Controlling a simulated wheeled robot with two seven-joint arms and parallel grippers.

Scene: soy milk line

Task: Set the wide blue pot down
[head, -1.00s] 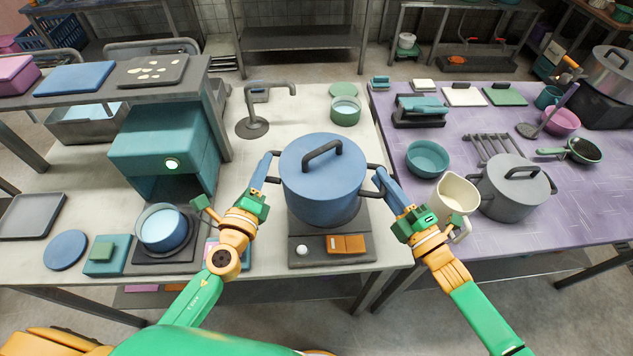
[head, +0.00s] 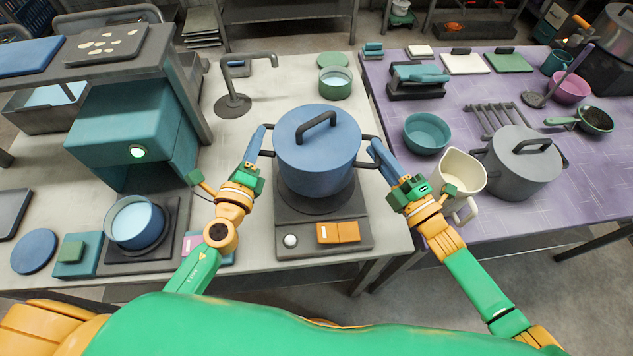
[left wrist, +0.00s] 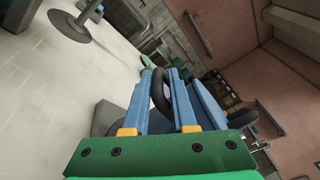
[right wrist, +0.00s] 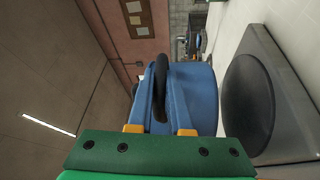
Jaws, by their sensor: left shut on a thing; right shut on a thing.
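The wide blue pot (head: 317,165), lid on, is upright above the dark round plate of a grey hotplate (head: 290,222). In the right wrist view a gap shows between the pot (right wrist: 204,98) and the round plate (right wrist: 249,105), so it hangs just above. My left gripper (head: 262,142) is shut on the pot's left side handle, and the dark handle shows between its fingers in the left wrist view (left wrist: 160,92). My right gripper (head: 374,150) is shut on the right side handle (right wrist: 160,85). The pot's underside is hidden in the head view.
A cream jug (head: 458,174) and a grey lidded pot (head: 522,160) stand to the right on the purple table (head: 520,215). A dark tap (head: 233,104) and a green pot (head: 335,84) are behind. A teal machine (head: 125,135) with a small blue pot (head: 137,222) is left.

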